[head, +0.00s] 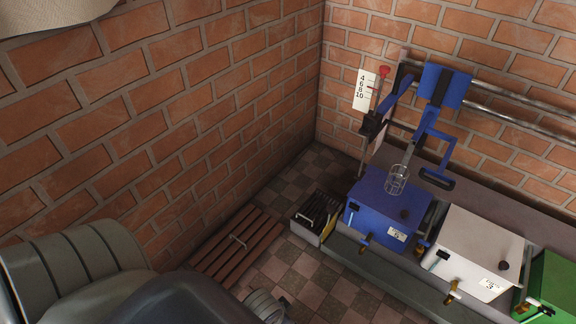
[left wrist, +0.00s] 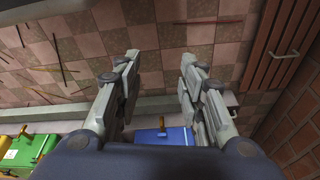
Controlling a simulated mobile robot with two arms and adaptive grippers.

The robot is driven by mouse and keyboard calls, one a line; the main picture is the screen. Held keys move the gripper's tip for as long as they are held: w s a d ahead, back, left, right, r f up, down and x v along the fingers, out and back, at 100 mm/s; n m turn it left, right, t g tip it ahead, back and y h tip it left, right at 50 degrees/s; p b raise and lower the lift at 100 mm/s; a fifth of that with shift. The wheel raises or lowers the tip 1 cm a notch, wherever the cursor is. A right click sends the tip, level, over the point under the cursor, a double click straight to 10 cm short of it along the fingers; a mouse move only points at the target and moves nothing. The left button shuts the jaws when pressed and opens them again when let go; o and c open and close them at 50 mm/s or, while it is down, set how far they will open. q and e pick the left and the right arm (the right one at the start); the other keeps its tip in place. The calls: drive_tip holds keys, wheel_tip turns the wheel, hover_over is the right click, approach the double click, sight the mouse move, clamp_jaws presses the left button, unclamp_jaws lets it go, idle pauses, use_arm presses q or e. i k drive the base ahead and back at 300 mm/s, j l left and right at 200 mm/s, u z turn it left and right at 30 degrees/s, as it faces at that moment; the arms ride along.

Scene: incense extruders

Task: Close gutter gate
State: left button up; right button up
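No part is plainly marked as the gutter gate. A dark upright slide with a red knob (head: 384,72) stands at the wall by a white scale plate (head: 363,89) numbered 4 to 10; I cannot tell if it is the gate. A grey gutter-like channel (head: 374,266) runs along the front of the boxes. My left gripper (left wrist: 160,57) is open and empty in the left wrist view, above the tiled floor, its fingers pointing away from the blue box (left wrist: 165,137). The blue box also shows in the head view (head: 373,203). My right gripper is not in view.
A white box (head: 477,248) and a green box (head: 555,284) stand right of the blue one. Blue lever arms (head: 445,87) hang on wall rails. A wooden slatted grate (head: 226,262) lies by the left wall. Thin sticks (left wrist: 69,68) lie on the floor.

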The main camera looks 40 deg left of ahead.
sight(330, 209)
drive_tip(key=u, duration=0.75)
